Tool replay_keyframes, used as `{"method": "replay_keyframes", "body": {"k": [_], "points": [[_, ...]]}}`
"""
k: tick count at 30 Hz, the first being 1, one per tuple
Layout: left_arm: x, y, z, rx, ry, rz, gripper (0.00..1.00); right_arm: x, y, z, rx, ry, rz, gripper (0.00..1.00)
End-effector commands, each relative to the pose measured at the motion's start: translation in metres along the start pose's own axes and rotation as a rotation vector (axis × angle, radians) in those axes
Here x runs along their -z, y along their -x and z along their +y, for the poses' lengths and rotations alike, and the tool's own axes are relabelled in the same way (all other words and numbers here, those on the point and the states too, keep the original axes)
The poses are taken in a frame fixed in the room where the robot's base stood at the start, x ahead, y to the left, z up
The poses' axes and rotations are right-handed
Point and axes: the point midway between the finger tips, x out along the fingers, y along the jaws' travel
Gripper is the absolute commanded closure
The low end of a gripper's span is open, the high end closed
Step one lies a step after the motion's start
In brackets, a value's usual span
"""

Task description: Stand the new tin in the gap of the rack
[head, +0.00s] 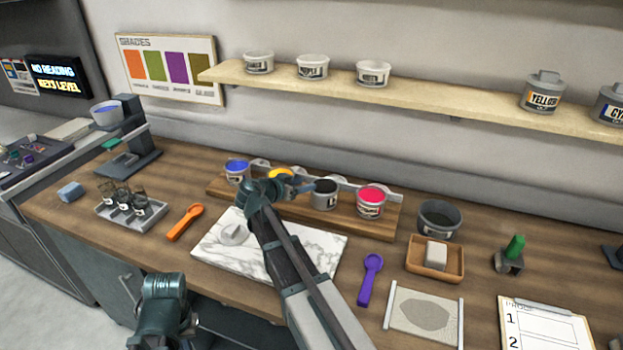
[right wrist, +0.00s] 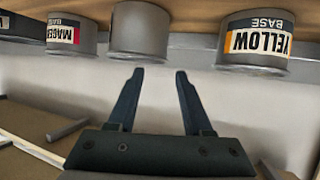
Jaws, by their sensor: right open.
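The wooden rack (head: 385,227) holds a blue tin (head: 238,176), a partly hidden yellow tin (head: 283,175), a dark tin (head: 325,198) and a magenta tin (head: 371,207). I cannot tell for sure which is the new tin. My right gripper (head: 303,187) is open and empty beside the dark tin. In the right wrist view its fingers (right wrist: 160,74) point toward an upside-down row: the magenta tin (right wrist: 72,35), a tin with no label showing (right wrist: 140,32) and the yellow tin (right wrist: 255,42). My left arm shows at the bottom, its jaws out of sight.
An orange scoop (head: 185,222), a purple scoop (head: 369,280), a grey pot (head: 440,219) and a wooden tray (head: 455,270) stand nearby. A shelf (head: 430,98) runs above.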

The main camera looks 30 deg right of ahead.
Motion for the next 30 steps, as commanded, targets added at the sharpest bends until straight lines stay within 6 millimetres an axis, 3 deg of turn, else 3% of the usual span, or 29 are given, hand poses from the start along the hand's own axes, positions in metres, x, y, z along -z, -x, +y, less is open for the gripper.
{"method": "replay_keyframes", "body": {"k": [3,10,30], "points": [[-0.001,0.013,-0.001,0.0,0.0,0.0,1.0,0.003,0.026,0.001,0.002,0.002,0.001,0.5],[-0.001,0.022,-0.002,0.0,0.0,0.0,1.0,0.002,0.052,0.0,0.001,0.001,0.001,0.5],[-0.001,0.023,-0.002,0.0,0.0,0.0,1.0,0.0,0.057,0.0,0.0,0.0,0.0,0.5]]}}
